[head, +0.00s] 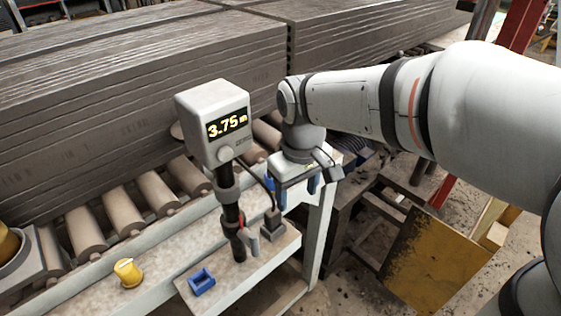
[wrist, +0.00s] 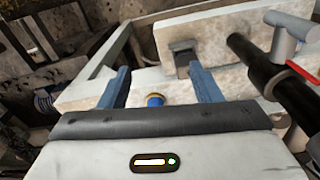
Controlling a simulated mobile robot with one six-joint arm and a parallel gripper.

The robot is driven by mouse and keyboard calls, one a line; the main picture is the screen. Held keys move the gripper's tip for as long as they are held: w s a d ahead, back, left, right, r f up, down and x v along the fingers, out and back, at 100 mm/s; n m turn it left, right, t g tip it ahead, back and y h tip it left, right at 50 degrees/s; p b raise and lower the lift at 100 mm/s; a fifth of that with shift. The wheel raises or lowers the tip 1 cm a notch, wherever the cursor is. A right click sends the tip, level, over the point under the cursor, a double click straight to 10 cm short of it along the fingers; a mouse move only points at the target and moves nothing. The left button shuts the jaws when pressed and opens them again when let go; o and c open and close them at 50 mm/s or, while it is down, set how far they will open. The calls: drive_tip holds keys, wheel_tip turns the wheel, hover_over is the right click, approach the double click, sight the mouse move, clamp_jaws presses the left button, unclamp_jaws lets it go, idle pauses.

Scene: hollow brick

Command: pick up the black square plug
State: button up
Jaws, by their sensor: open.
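The black square plug (head: 272,219) stands on the small pale shelf (head: 262,262), beside the black pole, with a dark cable rising from it. In the wrist view, a dark square piece (wrist: 183,57) on the pale plate looks like this plug; it lies beyond the fingertips, nearer the right finger. My gripper (head: 292,187) is above the rail, up and to the right of the plug in the head view. Its blue fingers (wrist: 157,70) are spread with nothing held between them. The plug's underside is hidden.
A display box (head: 213,122) reading 3.75 m tops the black pole (head: 233,215), close to the plug. A red-handled valve (wrist: 290,45) is at right.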

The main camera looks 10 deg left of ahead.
sight(273, 210)
drive_tip(key=shift+n, duration=0.9)
drive_tip(key=a, duration=0.5)
drive_tip(key=shift+s, duration=0.1)
wheel_tip(273, 210, down, 7)
drive_tip(key=shift+f+p, duration=0.1)
drive_tip(key=shift+p, duration=0.5)
drive_tip(key=c, duration=1.1)
